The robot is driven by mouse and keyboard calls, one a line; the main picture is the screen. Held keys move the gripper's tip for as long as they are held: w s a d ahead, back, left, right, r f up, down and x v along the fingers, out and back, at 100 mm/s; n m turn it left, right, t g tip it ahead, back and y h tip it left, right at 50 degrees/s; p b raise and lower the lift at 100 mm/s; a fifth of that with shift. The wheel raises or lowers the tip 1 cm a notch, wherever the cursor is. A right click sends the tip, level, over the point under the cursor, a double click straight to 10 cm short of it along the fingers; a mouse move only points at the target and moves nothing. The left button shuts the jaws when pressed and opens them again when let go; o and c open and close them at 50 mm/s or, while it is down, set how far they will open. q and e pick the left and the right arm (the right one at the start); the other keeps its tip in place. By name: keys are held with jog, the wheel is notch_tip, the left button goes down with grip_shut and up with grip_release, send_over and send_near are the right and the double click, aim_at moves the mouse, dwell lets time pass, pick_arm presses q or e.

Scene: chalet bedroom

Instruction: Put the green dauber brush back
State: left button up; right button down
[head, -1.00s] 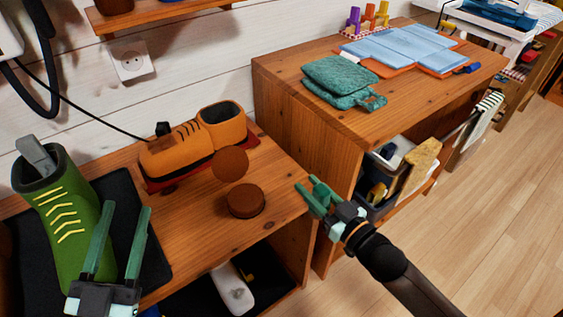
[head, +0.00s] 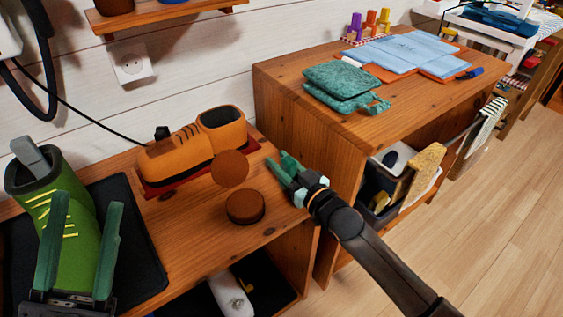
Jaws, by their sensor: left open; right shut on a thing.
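My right gripper (head: 282,168) is above the right end of the low wooden bench, right of the brown polish tin (head: 246,207). It is shut on a small green thing, which I take for the green dauber brush; its outline is hard to tell from the green fingers. The tin's round brown lid (head: 230,168) shows just behind the tin. My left gripper (head: 84,218) is open and empty in front of the green boot (head: 73,235), hiding part of it.
An orange shoe (head: 190,147) sits on a red mat behind the tin. The boot stands on a black mat (head: 140,245). The taller wooden cabinet (head: 300,110) rises to the right, with teal cloths (head: 342,82) on top and a bin of brushes (head: 385,190) inside.

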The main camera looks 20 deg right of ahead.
aim_at(292, 175)
jog(key=c, duration=0.6)
grip_release()
pick_arm(q)
jog(key=shift+f, duration=0.1)
